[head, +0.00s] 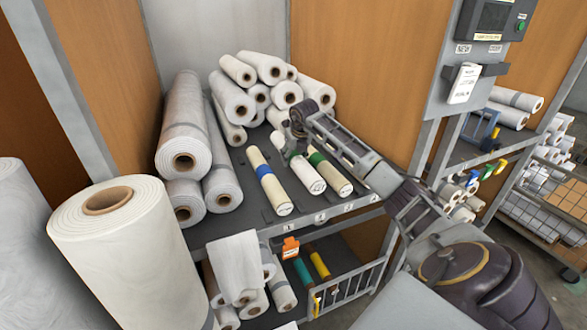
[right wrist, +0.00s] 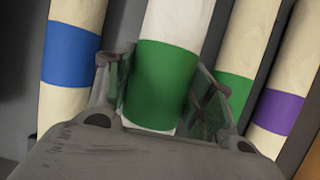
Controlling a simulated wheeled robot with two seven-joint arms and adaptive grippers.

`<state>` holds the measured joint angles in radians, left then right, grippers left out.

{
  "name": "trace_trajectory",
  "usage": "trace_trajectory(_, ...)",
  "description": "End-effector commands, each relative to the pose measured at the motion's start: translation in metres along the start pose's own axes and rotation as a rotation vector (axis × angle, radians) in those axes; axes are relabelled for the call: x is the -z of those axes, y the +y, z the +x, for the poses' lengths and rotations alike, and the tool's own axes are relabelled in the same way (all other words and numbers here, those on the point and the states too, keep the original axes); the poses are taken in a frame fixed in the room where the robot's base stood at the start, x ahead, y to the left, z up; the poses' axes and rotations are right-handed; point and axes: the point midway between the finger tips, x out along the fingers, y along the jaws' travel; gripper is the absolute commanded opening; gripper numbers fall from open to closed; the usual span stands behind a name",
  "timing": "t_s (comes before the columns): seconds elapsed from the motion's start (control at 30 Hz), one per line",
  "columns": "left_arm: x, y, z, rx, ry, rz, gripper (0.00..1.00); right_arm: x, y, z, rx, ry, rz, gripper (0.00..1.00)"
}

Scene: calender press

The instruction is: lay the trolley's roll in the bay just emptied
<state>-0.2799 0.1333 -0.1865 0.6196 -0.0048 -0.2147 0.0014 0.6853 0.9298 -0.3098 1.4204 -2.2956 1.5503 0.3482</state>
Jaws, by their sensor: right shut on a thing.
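My right gripper (head: 295,143) is shut on a white roll (head: 308,178) with a green band; the band and both fingers show in the right wrist view (right wrist: 165,85). The held roll is lengthwise between a cream roll with a blue band (head: 270,183) on its left and a cream roll with a green band (head: 333,177) on its right. I cannot tell whether it rests fully on the shelf (head: 235,228). A cream roll with a purple band (right wrist: 279,112) is farther right in the wrist view; my arm seems to hide it in the head view. My left gripper is not in view.
White rolls (head: 262,92) are piled behind, and large wrapped rolls (head: 186,140) lie at the left. A big upright roll (head: 120,245) stands front left. A grey post with a control panel (head: 490,25) rises at the right. The lower shelf holds more rolls (head: 283,292).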

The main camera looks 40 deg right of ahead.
Motion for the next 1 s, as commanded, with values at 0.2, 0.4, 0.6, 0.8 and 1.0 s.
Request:
trace_trajectory(0.2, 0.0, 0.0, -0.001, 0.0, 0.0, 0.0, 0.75, 0.004, 0.0, 0.01, -0.002, -0.003, 0.0, 0.16)
trace_trajectory(0.4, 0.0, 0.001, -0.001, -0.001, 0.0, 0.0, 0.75, 0.004, 0.0, 0.011, -0.001, -0.003, 0.0, 0.16)
trace_trajectory(0.6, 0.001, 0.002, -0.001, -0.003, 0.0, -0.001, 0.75, 0.005, 0.0, 0.014, -0.001, -0.002, 0.0, 0.16)
trace_trajectory(0.8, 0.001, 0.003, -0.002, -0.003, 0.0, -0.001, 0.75, 0.013, 0.0, 0.031, -0.002, -0.001, 0.0, 0.16)
trace_trajectory(1.0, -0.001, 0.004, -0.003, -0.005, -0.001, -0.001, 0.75, 0.018, 0.0, 0.044, -0.001, -0.003, 0.0, 0.16)
